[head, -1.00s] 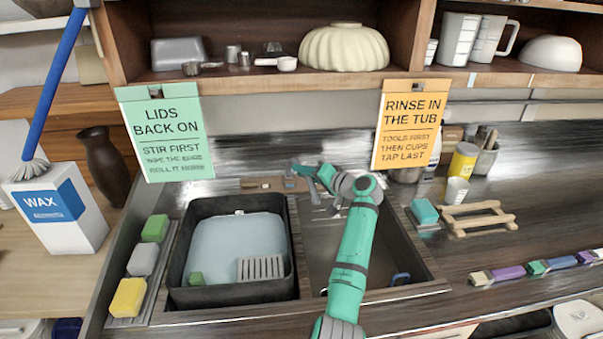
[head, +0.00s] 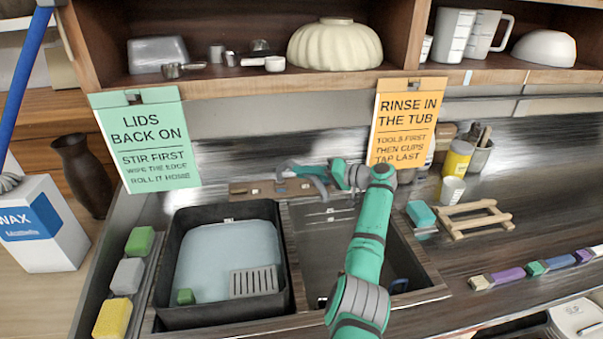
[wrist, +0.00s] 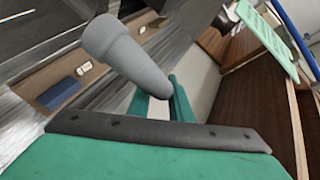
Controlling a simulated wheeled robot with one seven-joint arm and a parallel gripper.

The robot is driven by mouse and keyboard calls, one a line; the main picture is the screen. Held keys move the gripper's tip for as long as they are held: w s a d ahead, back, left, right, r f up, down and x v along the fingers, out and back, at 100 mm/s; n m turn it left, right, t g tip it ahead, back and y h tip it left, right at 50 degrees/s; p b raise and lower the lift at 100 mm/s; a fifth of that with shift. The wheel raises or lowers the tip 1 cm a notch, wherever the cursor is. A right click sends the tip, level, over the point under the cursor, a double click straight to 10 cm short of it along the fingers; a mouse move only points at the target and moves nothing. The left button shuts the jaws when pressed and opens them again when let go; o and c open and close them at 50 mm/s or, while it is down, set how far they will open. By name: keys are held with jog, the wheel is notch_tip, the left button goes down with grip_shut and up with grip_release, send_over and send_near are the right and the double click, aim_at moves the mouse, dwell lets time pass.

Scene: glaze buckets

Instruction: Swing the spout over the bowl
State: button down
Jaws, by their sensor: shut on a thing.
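The grey spout (head: 313,172) rises from the tap's brown mounting strip (head: 255,189) at the back of the sink. It curves toward the rear of the sink's right-hand bowl (head: 327,232), which looks empty. My gripper (head: 335,175) is at the spout's right side. In the wrist view the thick grey spout (wrist: 125,55) runs in between my green fingers (wrist: 160,103), and they are shut on it. The wrist and fingers hide part of the spout in the head view, and my arm covers part of the right-hand bowl.
A dark tub (head: 184,312) of pale water, with a grey grate (head: 254,281), sits on the left. Sponges (head: 126,276) line its left side. A teal sponge (head: 421,213) and a wooden rack (head: 474,220) lie right of the sink. Two hanging signs (head: 146,140) (head: 405,122) are behind.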

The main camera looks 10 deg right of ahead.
jog(key=shift+a, duration=0.1)
jog(key=c, duration=1.6)
grip_release()
jog(key=shift+f, duration=0.1)
jog(key=v, duration=1.1)
jog(key=shift+w, duration=0.15)
